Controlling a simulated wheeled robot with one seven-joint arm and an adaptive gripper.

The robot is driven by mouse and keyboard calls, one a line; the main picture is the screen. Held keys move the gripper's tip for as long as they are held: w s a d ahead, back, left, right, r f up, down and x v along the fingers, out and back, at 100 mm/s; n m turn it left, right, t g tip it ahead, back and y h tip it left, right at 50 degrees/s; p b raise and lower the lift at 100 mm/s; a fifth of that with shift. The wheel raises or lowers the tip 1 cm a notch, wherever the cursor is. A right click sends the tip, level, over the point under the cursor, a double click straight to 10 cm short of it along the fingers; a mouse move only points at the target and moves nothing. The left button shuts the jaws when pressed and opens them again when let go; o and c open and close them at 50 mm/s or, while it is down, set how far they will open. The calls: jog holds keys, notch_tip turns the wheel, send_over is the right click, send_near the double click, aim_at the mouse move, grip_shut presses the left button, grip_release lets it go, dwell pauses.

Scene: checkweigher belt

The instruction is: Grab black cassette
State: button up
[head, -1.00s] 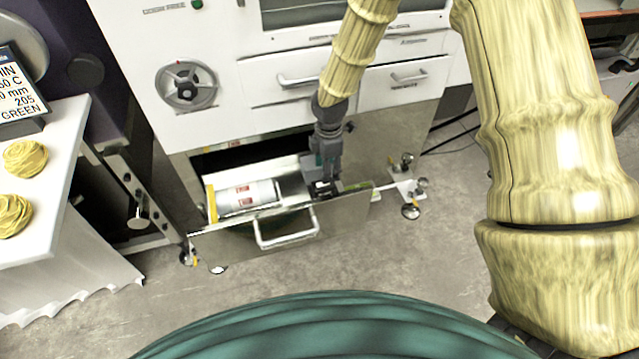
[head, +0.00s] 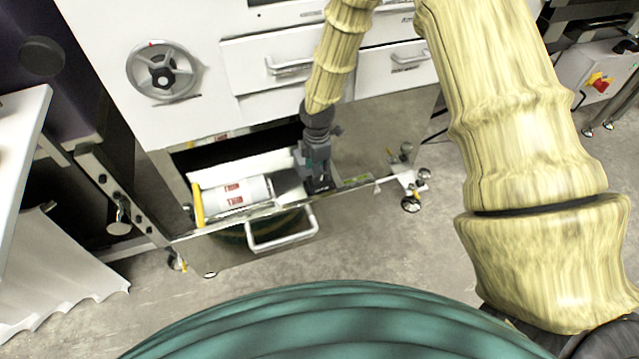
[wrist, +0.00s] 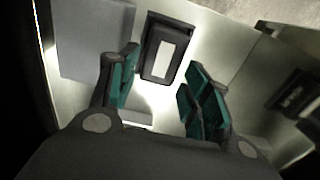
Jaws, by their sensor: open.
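The black cassette (wrist: 167,48) shows in the wrist view as a dark box with a pale label, lying on the light drawer floor. My gripper (wrist: 158,80) is open, with teal pads on both fingers. The cassette lies ahead of the fingertips, roughly in line with the gap between them, and no finger is seen closed on it. In the head view, my gripper (head: 318,188) points down into the right part of the open drawer (head: 270,203). There the cassette cannot be told apart from the dark gripper.
A white cylinder with red marks (head: 236,193) lies in the drawer's left part, beside a yellow strip (head: 197,205). The drawer's front wall carries a handle (head: 282,232). In the wrist view a grey block (wrist: 95,45) is left of the cassette, and the drawer wall is at right.

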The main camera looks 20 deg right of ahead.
aim_at(322, 188)
jog(key=shift+d+f+b, duration=0.15)
jog(key=shift+f+b, duration=0.3)
jog(key=shift+f, duration=2.35)
jog(key=shift+c, duration=0.2)
jog(key=c, duration=0.7)
